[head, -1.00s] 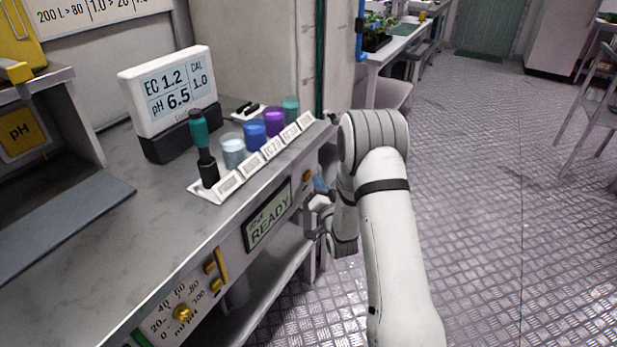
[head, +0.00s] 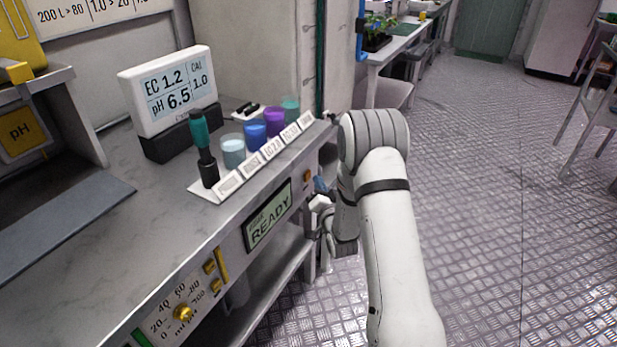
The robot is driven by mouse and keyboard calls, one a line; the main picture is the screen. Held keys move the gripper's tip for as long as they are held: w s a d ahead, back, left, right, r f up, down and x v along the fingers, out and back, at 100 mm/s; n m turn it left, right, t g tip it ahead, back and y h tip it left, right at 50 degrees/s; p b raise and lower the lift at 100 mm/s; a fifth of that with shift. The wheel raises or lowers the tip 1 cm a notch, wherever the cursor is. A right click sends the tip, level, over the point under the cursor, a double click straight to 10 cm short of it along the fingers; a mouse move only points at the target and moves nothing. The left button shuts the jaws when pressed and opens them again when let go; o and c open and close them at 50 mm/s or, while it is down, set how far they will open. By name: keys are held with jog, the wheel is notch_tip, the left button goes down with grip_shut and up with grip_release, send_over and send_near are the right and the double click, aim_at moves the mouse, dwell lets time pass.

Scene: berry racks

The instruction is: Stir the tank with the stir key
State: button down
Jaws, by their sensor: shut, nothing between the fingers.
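My gripper (head: 321,203) is shut and empty. It is just in front of the bench's front panel, right of the green READY display (head: 268,216), and is small and partly hidden by my wrist. A round orange button (head: 308,175) sits on the panel above and left of the gripper. A small blue part (head: 321,185) shows between the button and my arm. I cannot tell whether either is the stir key, as labels there are unreadable. I cannot pick out the tank; contact between gripper and panel cannot be judged.
A dosing dial (head: 183,312) is at lower left. The metal floor (head: 480,200) at right is open.

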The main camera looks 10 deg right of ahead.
jog(key=shift+w+a+b, duration=0.1)
jog(key=shift+a+b, duration=0.05)
jog(key=shift+b, duration=0.15)
jog(key=shift+w+a, duration=0.15)
jog(key=shift+a, duration=0.05)
dwell(0.3)
jog(key=shift+w+a+b, duration=0.25)
jog(key=shift+a+b, duration=0.15)
jog(key=shift+b, duration=0.15)
dwell(0.6)
jog(key=shift+d, duration=0.15)
jog(key=shift+s+d+b, duration=0.45)
jog(key=shift+s+d, duration=0.05)
jog(key=shift+d, duration=0.1)
jog(key=shift+d, duration=0.1)
